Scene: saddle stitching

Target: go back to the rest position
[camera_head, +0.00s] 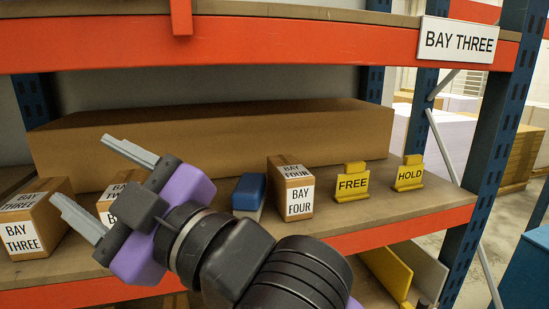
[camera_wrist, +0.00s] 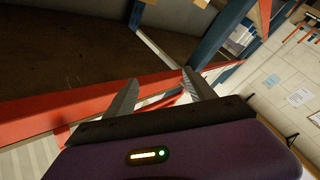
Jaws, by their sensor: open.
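My gripper (camera_head: 102,186) is at the left of the head view, in front of the shelf, with its two grey fingers spread apart and nothing between them. In the wrist view the same gripper (camera_wrist: 156,98) shows both fingers apart and empty, over a red beam and blue posts. The purple gripper body and my black wrist cover part of the shelf in the head view. There they partly hide a box whose label begins with "TW".
The shelf (camera_head: 345,215) holds a BAY THREE box (camera_head: 30,217), a BAY FOUR box (camera_head: 296,190), a blue-and-white block (camera_head: 249,192), yellow FREE (camera_head: 352,183) and HOLD (camera_head: 409,175) signs, and a long carton (camera_head: 215,141). A red beam (camera_head: 270,43) crosses above; a blue post (camera_head: 496,130) stands right.

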